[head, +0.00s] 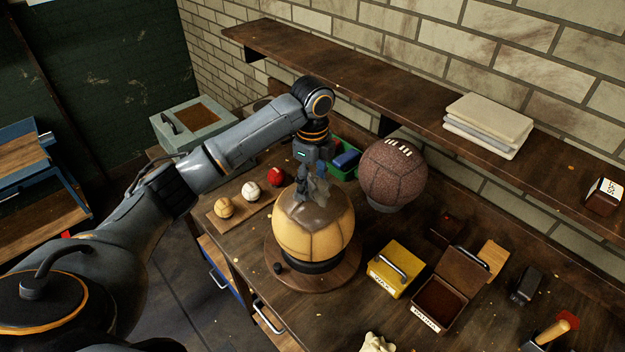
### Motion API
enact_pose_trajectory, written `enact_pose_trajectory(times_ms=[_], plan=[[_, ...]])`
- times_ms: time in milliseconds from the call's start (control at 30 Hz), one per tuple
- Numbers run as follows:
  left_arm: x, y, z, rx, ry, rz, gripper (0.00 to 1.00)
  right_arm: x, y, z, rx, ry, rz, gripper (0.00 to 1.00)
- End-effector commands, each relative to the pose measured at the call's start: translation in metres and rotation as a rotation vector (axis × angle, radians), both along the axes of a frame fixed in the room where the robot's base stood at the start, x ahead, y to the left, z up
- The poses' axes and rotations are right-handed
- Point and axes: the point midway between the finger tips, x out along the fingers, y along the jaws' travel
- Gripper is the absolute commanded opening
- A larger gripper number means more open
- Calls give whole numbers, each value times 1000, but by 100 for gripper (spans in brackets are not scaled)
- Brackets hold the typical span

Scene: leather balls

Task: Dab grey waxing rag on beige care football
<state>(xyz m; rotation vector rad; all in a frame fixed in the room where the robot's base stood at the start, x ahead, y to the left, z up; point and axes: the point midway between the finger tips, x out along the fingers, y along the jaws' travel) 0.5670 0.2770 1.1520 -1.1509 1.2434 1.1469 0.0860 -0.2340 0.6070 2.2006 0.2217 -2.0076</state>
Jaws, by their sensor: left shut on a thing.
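The beige care football (300,240) is a large tan ball with a darker brown patch on top. It sits on a black ring on a round wooden board (348,277) in the middle of the workbench. My left gripper (314,180) points down over the top of the ball, shut on the grey waxing rag (319,191). The rag hangs at the ball's dark top and appears to touch it. The gripper's fingertips are partly hidden by the rag. My right gripper does not show.
A dark brown laced ball (392,172) stands behind on the right. Three small balls, yellow (225,207), white (251,190) and red (276,176), lie at left. A yellow box (394,270) and an open brown box (440,300) stand at right. A shelf (400,100) runs above the bench.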

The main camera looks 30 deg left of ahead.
Motion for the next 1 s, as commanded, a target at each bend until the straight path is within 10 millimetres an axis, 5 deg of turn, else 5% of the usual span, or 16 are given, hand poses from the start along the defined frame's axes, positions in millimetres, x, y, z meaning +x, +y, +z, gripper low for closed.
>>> enact_pose_trajectory(times_ms=[700,1000], plan=[[0,0,0,0,0,0,37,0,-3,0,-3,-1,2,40],[1,0,22,0,-3,0,37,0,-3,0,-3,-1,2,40]])
